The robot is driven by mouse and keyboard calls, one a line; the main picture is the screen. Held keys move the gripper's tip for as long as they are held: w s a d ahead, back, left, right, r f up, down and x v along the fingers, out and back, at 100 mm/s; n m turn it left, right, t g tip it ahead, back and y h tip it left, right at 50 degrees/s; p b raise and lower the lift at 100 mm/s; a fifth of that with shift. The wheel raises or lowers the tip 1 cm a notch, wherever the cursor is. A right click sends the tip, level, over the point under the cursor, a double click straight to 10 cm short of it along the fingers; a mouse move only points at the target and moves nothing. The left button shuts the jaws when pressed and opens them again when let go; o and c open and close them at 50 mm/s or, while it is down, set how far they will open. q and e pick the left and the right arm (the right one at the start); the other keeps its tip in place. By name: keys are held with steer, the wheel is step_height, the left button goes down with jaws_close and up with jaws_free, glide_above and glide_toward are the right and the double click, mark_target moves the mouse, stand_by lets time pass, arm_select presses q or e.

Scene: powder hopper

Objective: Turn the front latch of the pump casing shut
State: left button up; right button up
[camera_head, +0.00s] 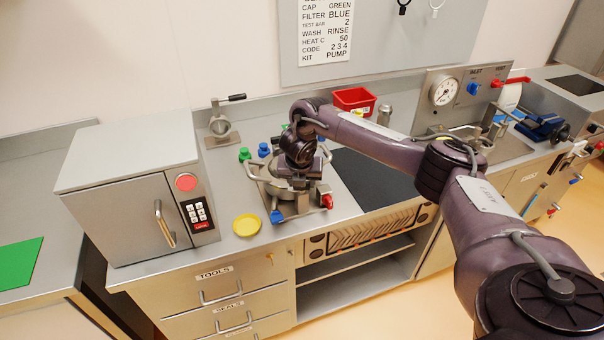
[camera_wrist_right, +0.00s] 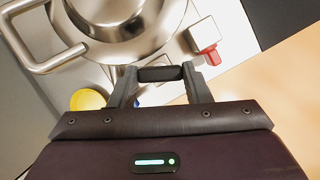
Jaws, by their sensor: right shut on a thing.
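The pump casing (camera_head: 268,188) is a round metal body with side handles on a square plate on the counter. In the wrist view its shiny round lid (camera_wrist_right: 105,12) and a looped handle (camera_wrist_right: 40,62) show at the top left. My right gripper (camera_head: 297,180) is over the casing's front side. In the wrist view my right gripper (camera_wrist_right: 161,80) is shut on a dark bar (camera_wrist_right: 162,74) at the casing's front edge, apparently the front latch. The arm and gripper hide most of the latch in the head view. My left gripper is not in view.
A red-capped port (camera_head: 326,201) and a blue fitting (camera_head: 277,217) sit at the casing's front corners. A yellow dish (camera_head: 247,225) lies left of it, near a metal box with keypad (camera_head: 135,200). A dark mat (camera_head: 370,178) and red bin (camera_head: 354,100) are to the right.

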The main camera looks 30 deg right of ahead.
steer(key=m+p, duration=0.2)
steer(key=m, duration=0.1)
steer(key=m+g+h+p, duration=0.1)
steer(key=shift+w+a+r+m+p, duration=0.1)
steer(key=shift+w+r+m+p, duration=0.1)
steer(key=shift+r+m+p, duration=0.1)
steer(key=m+g+p, duration=0.1)
steer(key=m, duration=0.1)
steer(key=shift+f+m+h, duration=0.1)
steer(key=shift+m+h, duration=0.2)
steer(key=shift+m, duration=0.1)
steer(key=shift+w+f+m+g, duration=0.1)
steer(key=shift+m+g, duration=0.2)
steer(key=shift+m, duration=0.2)
steer(key=shift+f+m+g+b, duration=0.1)
steer(key=shift+m+g+b, duration=0.25)
steer(key=shift+m, duration=0.45)
steer(key=shift+w+m+g+b, duration=0.1)
steer(key=shift+m+g+b, duration=0.45)
steer(key=shift+m+b, duration=0.6)
steer(key=shift+m, duration=0.25)
steer(key=o, duration=1)
